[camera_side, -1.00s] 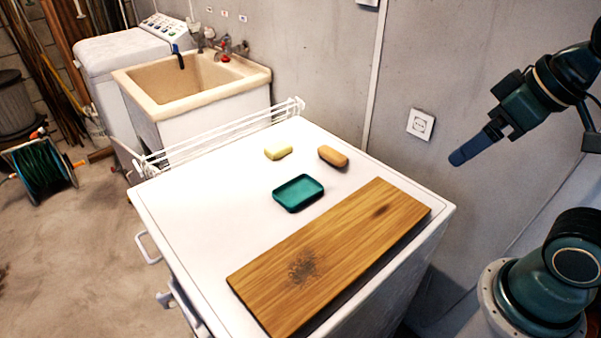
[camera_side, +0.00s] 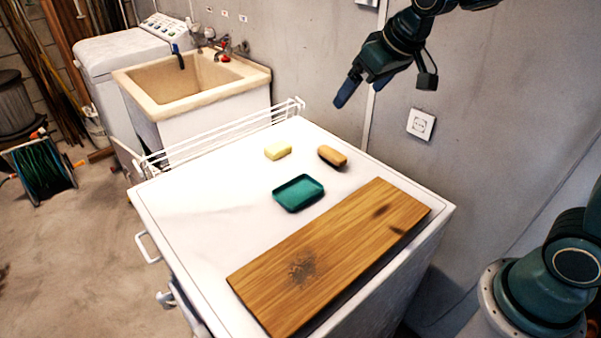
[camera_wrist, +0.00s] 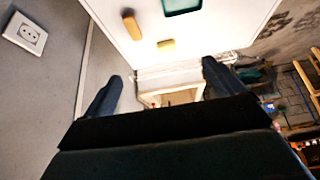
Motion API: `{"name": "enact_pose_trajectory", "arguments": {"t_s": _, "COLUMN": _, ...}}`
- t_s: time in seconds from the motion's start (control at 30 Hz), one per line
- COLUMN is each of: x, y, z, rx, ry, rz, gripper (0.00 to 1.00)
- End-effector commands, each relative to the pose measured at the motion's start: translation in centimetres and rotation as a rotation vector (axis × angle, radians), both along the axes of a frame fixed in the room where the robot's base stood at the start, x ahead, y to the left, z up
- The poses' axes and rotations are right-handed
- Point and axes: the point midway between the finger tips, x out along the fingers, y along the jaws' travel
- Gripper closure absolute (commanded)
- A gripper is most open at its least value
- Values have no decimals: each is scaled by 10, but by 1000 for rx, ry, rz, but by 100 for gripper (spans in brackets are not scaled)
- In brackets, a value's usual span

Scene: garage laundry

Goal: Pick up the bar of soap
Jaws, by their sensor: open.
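The bar of soap (camera_side: 278,150), a small pale yellow block, lies on the white table top near its far edge. It also shows in the wrist view (camera_wrist: 166,46), ahead of the space between the fingers. A teal soap dish (camera_side: 299,193) sits in front of it, with nothing visible in it. My gripper (camera_side: 347,92) is in the air, above and to the right of the soap in the side view, touching nothing. In the wrist view its two fingers (camera_wrist: 162,85) are spread apart with nothing between them.
A tan, rounded block, possibly a brush (camera_side: 332,156), lies just right of the soap. A wooden board (camera_side: 330,255) covers the table's front right. A white wire rack (camera_side: 215,140) runs along the table's far left edge. The table's left part is bare.

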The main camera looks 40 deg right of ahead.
Motion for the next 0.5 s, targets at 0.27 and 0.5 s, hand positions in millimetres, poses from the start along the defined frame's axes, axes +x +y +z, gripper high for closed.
{"name": "enact_pose_trajectory", "arguments": {"t_s": 0.27, "x": 71, "y": 2, "z": -36, "rx": 0, "ry": -7, "rz": 0, "gripper": 6}}
{"name": "enact_pose_trajectory", "arguments": {"t_s": 0.5, "x": 127, "y": 4, "z": -76, "rx": -1, "ry": -19, "rz": 0, "gripper": 6}}
